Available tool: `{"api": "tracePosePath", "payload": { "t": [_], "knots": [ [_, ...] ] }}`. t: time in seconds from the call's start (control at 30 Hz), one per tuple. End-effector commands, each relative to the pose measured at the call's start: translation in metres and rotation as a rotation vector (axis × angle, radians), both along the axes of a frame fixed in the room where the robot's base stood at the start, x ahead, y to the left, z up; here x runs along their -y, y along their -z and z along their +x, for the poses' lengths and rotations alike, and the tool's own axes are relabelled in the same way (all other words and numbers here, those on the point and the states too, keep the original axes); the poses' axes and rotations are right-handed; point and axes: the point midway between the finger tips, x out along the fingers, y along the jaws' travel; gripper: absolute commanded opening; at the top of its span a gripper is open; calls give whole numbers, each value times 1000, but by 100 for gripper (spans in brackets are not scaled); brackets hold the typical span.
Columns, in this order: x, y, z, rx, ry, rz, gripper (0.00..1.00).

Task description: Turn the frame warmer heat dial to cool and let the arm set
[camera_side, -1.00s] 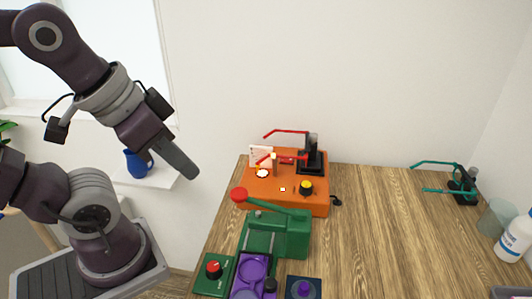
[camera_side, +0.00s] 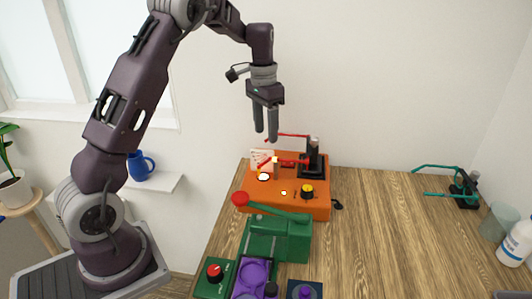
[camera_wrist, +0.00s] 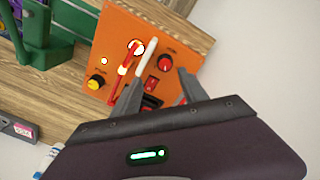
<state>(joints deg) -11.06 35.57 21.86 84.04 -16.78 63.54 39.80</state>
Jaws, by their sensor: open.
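The orange frame warmer (camera_side: 254,200) stands at the back left of the bench. Its yellow-topped black dial (camera_side: 307,190) is at the front right; it also shows in the wrist view (camera_wrist: 96,83). The wrist view shows a second, red-topped dial (camera_wrist: 165,62) and a red rocker switch (camera_wrist: 150,85). Their labels are too small to read. Red glasses parts (camera_side: 287,160) reach over the warmer from a black stand (camera_side: 312,165). My gripper (camera_side: 266,134) is open and empty, pointing down above the warmer's back, touching nothing.
A green lever press (camera_side: 280,238) stands in front of the warmer, with a red-knobbed green box (camera_side: 213,280) and a purple tray (camera_side: 252,272). Green glasses (camera_side: 445,180) on a stand and a white bottle (camera_side: 516,243) are at right. The middle of the bench is clear.

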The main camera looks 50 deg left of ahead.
Motion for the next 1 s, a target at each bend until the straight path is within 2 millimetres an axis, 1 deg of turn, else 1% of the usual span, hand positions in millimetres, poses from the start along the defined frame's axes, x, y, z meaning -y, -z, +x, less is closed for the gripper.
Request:
{"api": "tracePosePath", "payload": {
  "t": [0.03,0.1,0.17,0.3,0.4,0.53,0.77,0.8,0.87,1.0],
  "knots": [
    [-6,10,4,-14,6,4,51],
    [-10,19,6,-22,13,4,51],
    [-10,28,6,-24,15,4,51],
    [-8,56,5,-25,15,3,51],
    [-8,73,5,-25,14,4,51],
    [-7,85,6,-22,15,4,51],
    [-7,87,6,-21,15,5,51],
    [-7,86,6,-20,15,5,47],
    [-7,86,6,-20,15,5,35],
    [-7,86,6,-20,15,5,8]
  ]
}}
